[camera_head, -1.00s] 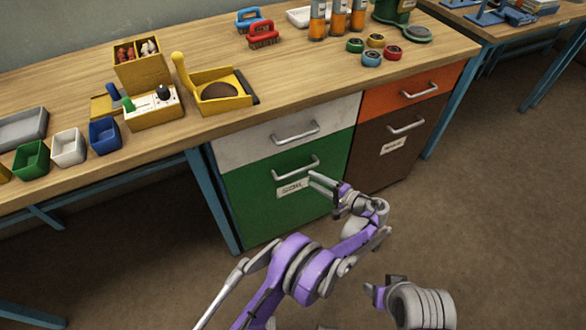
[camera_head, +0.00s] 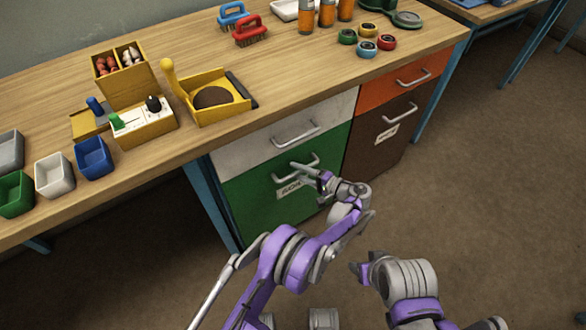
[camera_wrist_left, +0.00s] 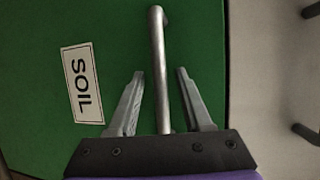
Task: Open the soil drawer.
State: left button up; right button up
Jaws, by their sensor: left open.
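The soil drawer (camera_head: 275,205) is the green front under the bench, below a light grey drawer. It looks shut. Its bar handle (camera_head: 303,163) is silver, and a white label (camera_head: 289,190) sits below it, partly hidden by my gripper. In the left wrist view the label (camera_wrist_left: 82,84) reads SOIL and the handle (camera_wrist_left: 158,70) runs between the two fingers. My left gripper (camera_head: 307,172) is open at the handle, with a finger on each side and gaps visible on both sides. My right gripper (camera_head: 362,270) is low in the head view, away from the drawers; its fingers are unclear.
The light grey drawer (camera_head: 255,140) is above, with an orange drawer (camera_head: 405,78) and a brown drawer (camera_head: 375,135) to the right. A blue bench leg (camera_head: 213,205) stands at left. The bench top carries bins, brushes and jars. The floor at right is clear.

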pick_arm(q)
grip_shut()
dwell(0.3)
dwell(1.2)
